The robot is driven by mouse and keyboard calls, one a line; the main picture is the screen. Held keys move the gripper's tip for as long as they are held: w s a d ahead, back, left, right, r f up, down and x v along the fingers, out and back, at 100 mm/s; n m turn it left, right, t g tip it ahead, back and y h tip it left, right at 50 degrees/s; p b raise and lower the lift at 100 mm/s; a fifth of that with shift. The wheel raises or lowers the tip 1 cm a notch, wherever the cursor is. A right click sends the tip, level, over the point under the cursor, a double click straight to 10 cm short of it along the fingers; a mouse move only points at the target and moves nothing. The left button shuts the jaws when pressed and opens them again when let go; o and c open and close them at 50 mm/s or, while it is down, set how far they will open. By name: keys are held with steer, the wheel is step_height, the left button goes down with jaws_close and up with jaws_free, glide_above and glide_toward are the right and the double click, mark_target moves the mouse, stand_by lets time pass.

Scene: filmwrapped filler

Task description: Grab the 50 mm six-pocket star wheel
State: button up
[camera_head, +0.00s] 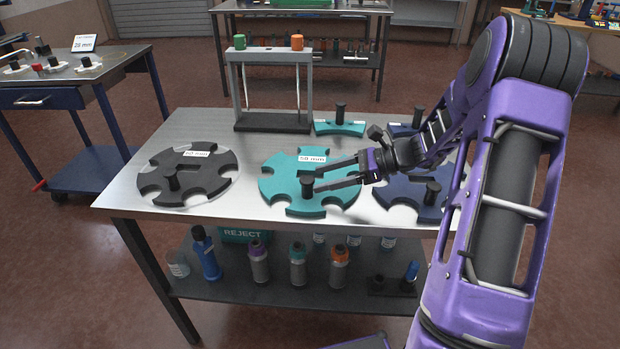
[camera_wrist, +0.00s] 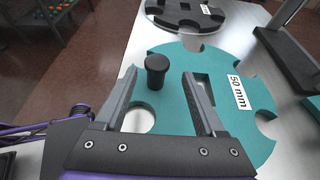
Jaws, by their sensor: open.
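The teal star wheel (camera_head: 280,187) lies flat in the middle of the steel table, with pockets round its rim and a white label reading 50 mm. It fills much of the wrist view (camera_wrist: 225,130), where the label also reads 50 mm. A black knob (camera_head: 307,184) stands up from it. My gripper (camera_head: 318,178) is open over the wheel, reaching in from the right. In the wrist view my gripper (camera_wrist: 158,76) has one finger on each side of the knob (camera_wrist: 156,68), with gaps showing. Whether the fingertips are level with the knob is hard to tell.
A black star wheel (camera_head: 160,160) lies left on the table (camera_head: 240,135), its label hard to read. A navy wheel (camera_head: 402,197) lies right, partly behind my arm. A rack (camera_head: 270,122) and a teal knobbed piece (camera_head: 352,128) stand behind. Bottles fill the lower shelf.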

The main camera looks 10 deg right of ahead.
mark_target(307, 184)
steer(key=x, duration=0.5)
steer(key=shift+s+f+b, duration=0.2)
steer(key=shift+s+b, duration=0.05)
steer(key=shift+b, duration=0.15)
jaws_close()
steer(key=shift+r, duration=0.15)
stand_by(0.8)
